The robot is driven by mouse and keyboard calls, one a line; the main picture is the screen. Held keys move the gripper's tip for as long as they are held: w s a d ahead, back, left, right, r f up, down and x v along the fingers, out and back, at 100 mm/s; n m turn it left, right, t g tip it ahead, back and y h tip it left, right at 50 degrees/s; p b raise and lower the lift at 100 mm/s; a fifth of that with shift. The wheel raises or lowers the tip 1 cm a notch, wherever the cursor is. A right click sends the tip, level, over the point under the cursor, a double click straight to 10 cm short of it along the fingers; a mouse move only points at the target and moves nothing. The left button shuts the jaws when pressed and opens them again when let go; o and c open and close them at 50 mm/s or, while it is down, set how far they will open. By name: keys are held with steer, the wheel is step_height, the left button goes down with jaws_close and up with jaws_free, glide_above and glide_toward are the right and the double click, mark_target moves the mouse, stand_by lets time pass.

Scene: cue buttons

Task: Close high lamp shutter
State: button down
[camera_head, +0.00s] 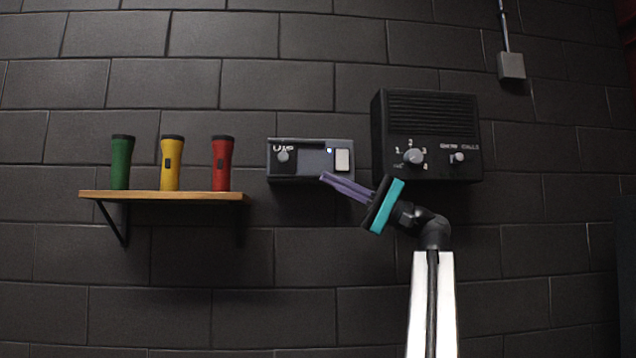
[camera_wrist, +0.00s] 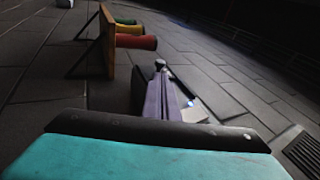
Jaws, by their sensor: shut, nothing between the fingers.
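A grey wall box (camera_head: 310,175) is mounted on the block wall, with a round knob (camera_head: 283,156) at its left. A light plate (camera_head: 343,160), which may be the shutter, is at its right beside a small glowing lamp (camera_head: 329,151). The lamp glow also shows in the wrist view (camera_wrist: 190,103). My gripper (camera_head: 323,177) has purple fingers pressed together, empty, with tips at the lower edge of the box, just below the lamp. In the wrist view the fingers (camera_wrist: 160,78) hide part of the box. I cannot tell whether they touch it.
A black speaker panel (camera_head: 425,108) with a dial and a small knob juts out right of the box. A wooden shelf (camera_head: 165,195) at left holds green, yellow and red torches. The wall below the box is clear.

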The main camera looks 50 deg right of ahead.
steer(key=shift+b+v, duration=0.55)
steer(key=shift+v, duration=2)
